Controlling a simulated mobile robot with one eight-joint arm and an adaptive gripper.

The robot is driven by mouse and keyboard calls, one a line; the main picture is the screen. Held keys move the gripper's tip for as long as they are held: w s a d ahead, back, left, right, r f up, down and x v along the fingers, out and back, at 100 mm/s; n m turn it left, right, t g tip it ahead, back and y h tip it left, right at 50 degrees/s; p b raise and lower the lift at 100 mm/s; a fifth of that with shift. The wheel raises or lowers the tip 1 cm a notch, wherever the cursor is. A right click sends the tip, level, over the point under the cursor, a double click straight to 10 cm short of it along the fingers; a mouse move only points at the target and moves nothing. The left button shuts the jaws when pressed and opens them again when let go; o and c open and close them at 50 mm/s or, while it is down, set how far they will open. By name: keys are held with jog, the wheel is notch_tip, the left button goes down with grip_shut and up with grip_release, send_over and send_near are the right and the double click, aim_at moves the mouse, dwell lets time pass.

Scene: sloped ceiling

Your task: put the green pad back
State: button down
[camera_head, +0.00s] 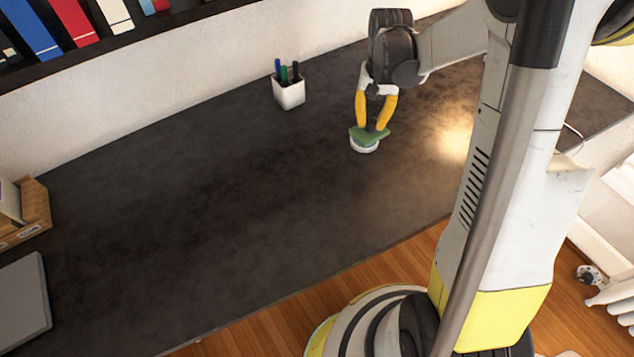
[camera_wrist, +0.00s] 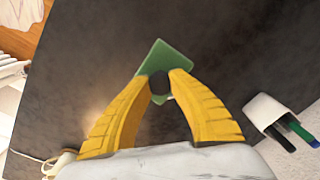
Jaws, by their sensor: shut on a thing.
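The green pad (camera_head: 380,137) is a flat, angular green piece, low over the dark desk right of centre in the head view. In the wrist view the green pad (camera_wrist: 163,58) lies just beyond my fingertips. My gripper (camera_head: 370,125) points down with its yellow fingers closed in above the pad. In the wrist view my gripper (camera_wrist: 160,84) has a dark round knob between its fingertips, seemingly the pad's handle.
A white cup with pens (camera_head: 290,95) stands left of my gripper, near the wall. A grey flat object (camera_head: 22,305) and a brown box (camera_head: 35,205) sit at the desk's left end. Books (camera_head: 70,22) fill a shelf above. The desk's middle is clear.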

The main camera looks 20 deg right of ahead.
jog(key=s+a+f+b, duration=0.1)
jog(key=a+f, duration=0.1)
jog(key=a, duration=0.1)
jog(key=s+a+f+b, duration=0.1)
jog(key=s+a+f, duration=0.1)
jog(key=a, duration=0.2)
jog(key=s+a+f+b, duration=0.1)
jog(key=a+f+b, duration=0.1)
jog(key=a+f, duration=0.1)
jog(key=shift+s+a, duration=0.2)
jog(key=shift+f+b, duration=1.05)
jog(key=shift+f, duration=0.95)
jog(key=shift+f, duration=0.2)
jog(key=c, duration=1.3)
grip_release()
jog(key=shift+r, duration=0.2)
